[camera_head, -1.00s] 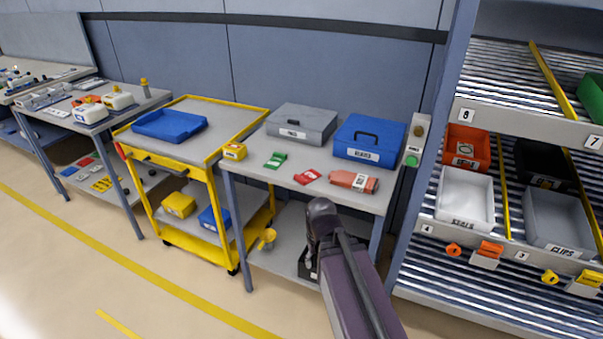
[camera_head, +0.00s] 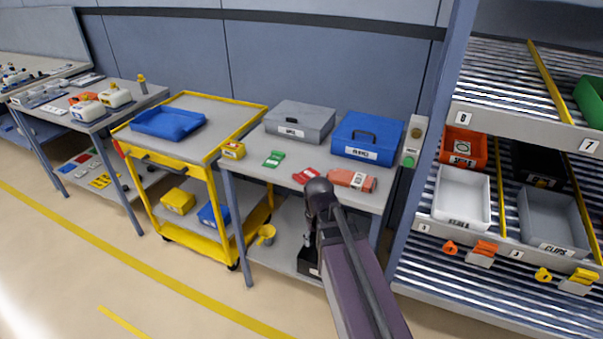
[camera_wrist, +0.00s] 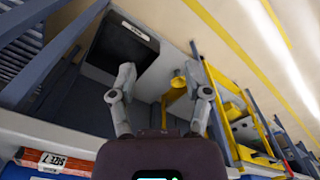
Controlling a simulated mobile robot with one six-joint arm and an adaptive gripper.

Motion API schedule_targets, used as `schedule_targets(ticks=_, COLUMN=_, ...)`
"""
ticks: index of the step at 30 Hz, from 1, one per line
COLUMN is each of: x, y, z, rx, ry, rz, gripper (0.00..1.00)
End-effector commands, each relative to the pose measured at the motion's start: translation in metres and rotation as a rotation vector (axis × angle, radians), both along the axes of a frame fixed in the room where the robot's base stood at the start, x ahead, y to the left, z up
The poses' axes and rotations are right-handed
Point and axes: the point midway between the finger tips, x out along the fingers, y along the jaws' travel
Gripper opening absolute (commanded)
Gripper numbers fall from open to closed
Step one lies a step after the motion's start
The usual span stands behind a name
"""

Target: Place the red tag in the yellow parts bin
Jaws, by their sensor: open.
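The red tag (camera_head: 304,175) lies flat on the grey workbench (camera_head: 245,168), between a green tag (camera_head: 274,159) and an orange-red box (camera_head: 352,180). My arm's dark joint is just in front of the red tag in the head view. I cannot tell which is the parts bin. My gripper (camera_wrist: 162,95) is open and empty in the wrist view, its fingers spread wide. The red tag is not clearly visible there.
A grey case (camera_head: 299,119) and a blue case (camera_head: 367,137) stand at the back of the bench. A yellow cup (camera_head: 266,233) and a black bin (camera_head: 308,263) sit on its lower shelf. A shelf rack stands right; the yellow cart (camera_head: 205,155) stands left.

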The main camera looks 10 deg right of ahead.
Motion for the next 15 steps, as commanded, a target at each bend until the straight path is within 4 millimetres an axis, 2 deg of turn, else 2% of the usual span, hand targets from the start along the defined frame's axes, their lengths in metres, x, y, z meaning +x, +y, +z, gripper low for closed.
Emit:
schedule_targets(ticks=1, x=0.018, y=-0.001, z=0.018, rx=0.0, ry=0.0, rz=0.019, gripper=0.63)
schedule_targets(ticks=15, x=0.144, y=-0.001, z=0.111, rx=0.0, ry=0.0, rz=0.26, gripper=0.63)
